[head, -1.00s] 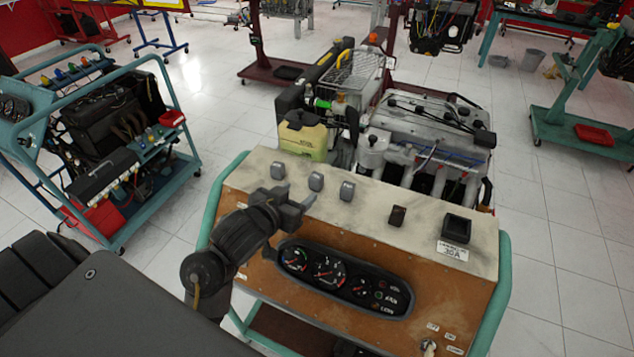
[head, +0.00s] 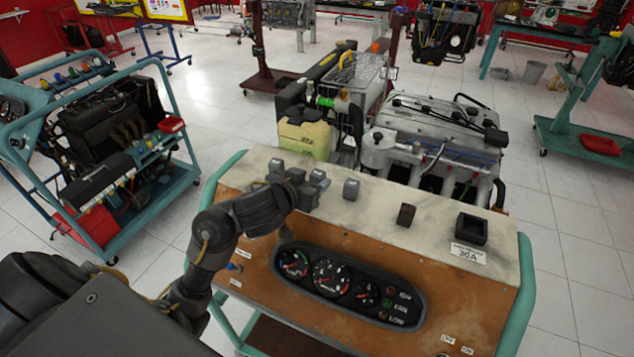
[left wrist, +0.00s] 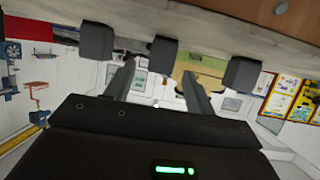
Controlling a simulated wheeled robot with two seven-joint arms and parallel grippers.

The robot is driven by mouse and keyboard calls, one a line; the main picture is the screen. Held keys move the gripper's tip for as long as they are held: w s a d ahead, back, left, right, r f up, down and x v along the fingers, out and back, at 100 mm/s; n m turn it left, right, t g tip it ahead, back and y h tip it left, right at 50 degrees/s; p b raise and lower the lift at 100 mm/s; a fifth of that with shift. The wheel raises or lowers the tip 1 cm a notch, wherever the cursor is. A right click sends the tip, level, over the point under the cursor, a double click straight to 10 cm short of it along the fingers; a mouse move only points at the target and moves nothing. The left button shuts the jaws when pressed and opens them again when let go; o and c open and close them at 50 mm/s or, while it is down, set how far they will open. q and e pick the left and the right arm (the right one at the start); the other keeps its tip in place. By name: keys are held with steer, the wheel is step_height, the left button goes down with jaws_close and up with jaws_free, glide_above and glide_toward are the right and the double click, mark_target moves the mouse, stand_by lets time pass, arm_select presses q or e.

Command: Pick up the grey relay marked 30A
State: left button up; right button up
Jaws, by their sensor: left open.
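Three small grey relays stand in a row on the pale top of the wooden trainer panel: a left one (head: 276,166), a middle one (head: 318,175) and a right one (head: 351,189). Any marking on them is too small to read. My left gripper (head: 306,186) is open at the row and partly hides the middle relay. In the left wrist view, the middle relay (left wrist: 163,54) appears between the open fingers (left wrist: 158,70), with the other relays outside them. I cannot tell whether the fingers touch it. My right gripper is not in view.
A black square socket (head: 471,229) with a "30A" label (head: 468,253) below it sits at the panel's right. A dark brown part (head: 406,214) is left of it. A gauge cluster (head: 345,284) is on the front face. An engine (head: 430,140) stands behind.

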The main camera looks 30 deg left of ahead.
mark_target(316, 175)
arm_select(q)
steer(key=b+x, duration=0.1)
steer(key=x, duration=0.2)
steer(key=shift+f, duration=0.15)
steer(key=shift+w, duration=0.35)
steer(key=shift+s, duration=0.1)
steer(key=shift+c, duration=0.2)
steer(key=c, duration=1)
steer(key=shift+r, duration=0.2)
